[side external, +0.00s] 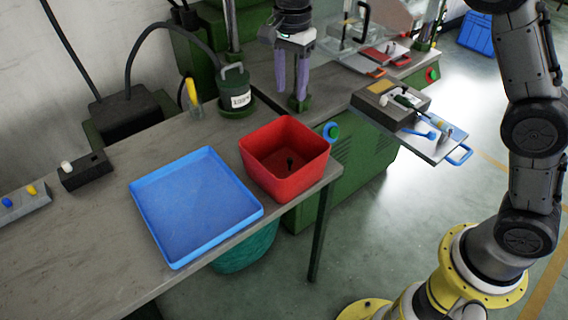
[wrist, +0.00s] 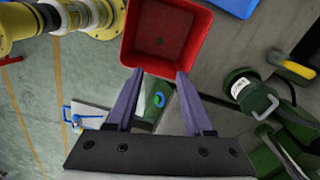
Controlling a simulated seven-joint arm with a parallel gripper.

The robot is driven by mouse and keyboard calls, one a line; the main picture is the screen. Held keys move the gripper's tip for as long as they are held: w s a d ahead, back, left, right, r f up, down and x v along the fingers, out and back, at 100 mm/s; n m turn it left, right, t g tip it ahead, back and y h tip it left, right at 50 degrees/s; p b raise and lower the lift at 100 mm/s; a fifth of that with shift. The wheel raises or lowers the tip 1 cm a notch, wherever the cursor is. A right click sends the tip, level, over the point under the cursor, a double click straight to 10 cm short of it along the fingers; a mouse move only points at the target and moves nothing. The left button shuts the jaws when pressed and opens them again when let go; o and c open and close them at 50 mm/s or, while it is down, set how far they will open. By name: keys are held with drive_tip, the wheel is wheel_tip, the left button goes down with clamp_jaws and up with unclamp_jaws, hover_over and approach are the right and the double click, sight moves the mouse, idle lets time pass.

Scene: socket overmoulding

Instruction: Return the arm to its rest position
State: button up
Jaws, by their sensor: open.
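My gripper (side external: 291,92) hangs fingers-down behind the red bin in the side external view, above the bench's far part. Its two purple fingers are apart with nothing between them; in the wrist view the open gripper (wrist: 155,75) also shows empty. The red bin (side external: 262,133) stands at the bench's right edge with a small dark object (side external: 290,163) inside. The red bin (wrist: 130,40) is beyond the fingertips in the wrist view.
An empty blue tray (side external: 190,215) lies left of the red bin. A dark green canister (side external: 235,92) and a yellow-handled tool (side external: 192,95) stand left of my gripper. A metal plate with a blue handle (side external: 458,155) juts out at right. Green machinery stands behind.

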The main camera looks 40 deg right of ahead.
drive_tip(key=shift+r, duration=0.1)
drive_tip(key=s+d+r+t, duration=0.2)
drive_tip(key=s+d+r, duration=0.2)
drive_tip(key=r, duration=0.5)
drive_tip(key=s+d+r+n+t, duration=0.1)
drive_tip(key=s+d+r, duration=0.1)
drive_tip(key=s, duration=0.4)
drive_tip(key=s+d+r+n+t, duration=0.1)
drive_tip(key=s+d+r, duration=0.1)
drive_tip(key=s, duration=0.4)
drive_tip(key=s+d+f+n+t, duration=0.1)
drive_tip(key=s+d+f+n, duration=0.1)
drive_tip(key=s+f+n, duration=0.9)
drive_tip(key=s+n, duration=0.2)
drive_tip(key=s, duration=0.1)
drive_tip(key=shift+s+d+t, duration=0.3)
drive_tip(key=shift+s+d, duration=0.05)
